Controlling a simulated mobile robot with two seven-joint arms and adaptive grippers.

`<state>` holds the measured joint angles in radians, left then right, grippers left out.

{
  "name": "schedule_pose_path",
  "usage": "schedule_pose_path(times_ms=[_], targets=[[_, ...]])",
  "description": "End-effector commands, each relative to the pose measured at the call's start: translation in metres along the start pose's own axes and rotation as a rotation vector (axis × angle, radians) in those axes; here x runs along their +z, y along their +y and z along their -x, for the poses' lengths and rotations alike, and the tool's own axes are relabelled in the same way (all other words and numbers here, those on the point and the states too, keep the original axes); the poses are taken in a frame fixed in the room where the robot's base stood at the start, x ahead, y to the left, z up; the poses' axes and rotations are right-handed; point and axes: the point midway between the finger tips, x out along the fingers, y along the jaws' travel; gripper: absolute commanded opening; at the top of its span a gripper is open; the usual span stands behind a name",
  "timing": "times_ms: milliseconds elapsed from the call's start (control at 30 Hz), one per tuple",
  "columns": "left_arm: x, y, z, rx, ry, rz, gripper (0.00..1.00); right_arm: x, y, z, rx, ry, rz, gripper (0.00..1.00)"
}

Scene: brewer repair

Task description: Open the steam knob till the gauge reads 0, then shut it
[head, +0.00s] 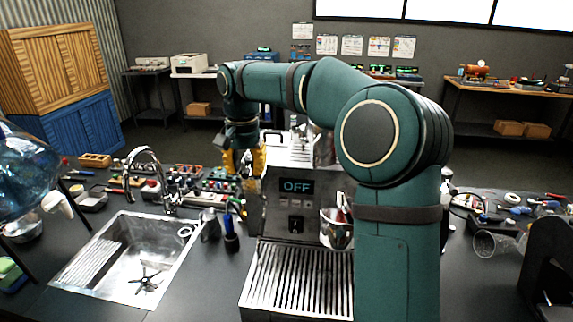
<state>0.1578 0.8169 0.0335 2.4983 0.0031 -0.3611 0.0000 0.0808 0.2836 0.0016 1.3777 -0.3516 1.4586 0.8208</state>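The brewer (276,214) stands on the dark counter in the middle of the head view, with its display (297,187) reading OFF. My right arm reaches up over the brewer from the lower right and bends down at its left. My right gripper (245,168) points down at the brewer's upper left corner, its yellow fingers a little apart. Something small and dark shows between them; I cannot tell whether they grip it. I cannot make out the steam knob or the gauge; the gripper and arm cover parts of the brewer. My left gripper is not in view.
A metal drip tray (297,279) sits at the brewer's front. A sink (130,262) with a tall faucet (146,165) is to the left, and a blue water jug (25,172) at the far left. Small parts crowd the counter behind the sink and at the right.

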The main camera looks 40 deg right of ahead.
Motion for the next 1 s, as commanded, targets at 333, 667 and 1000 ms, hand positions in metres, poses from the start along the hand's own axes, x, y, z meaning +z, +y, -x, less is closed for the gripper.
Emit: schedule_pose_path(times_ms=[333, 667, 1000], targets=[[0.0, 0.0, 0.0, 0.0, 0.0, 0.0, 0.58, 0.0, 0.0, 0.0, 0.0, 0.0, 0.0, 0.3], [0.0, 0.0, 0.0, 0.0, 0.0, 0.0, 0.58, -0.001, 0.006, 0.0, 0.0, 0.001, 0.083, 0.3], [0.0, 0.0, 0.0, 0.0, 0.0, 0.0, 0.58, -0.002, 0.017, 0.0, 0.001, 0.0, 0.266, 0.3]])
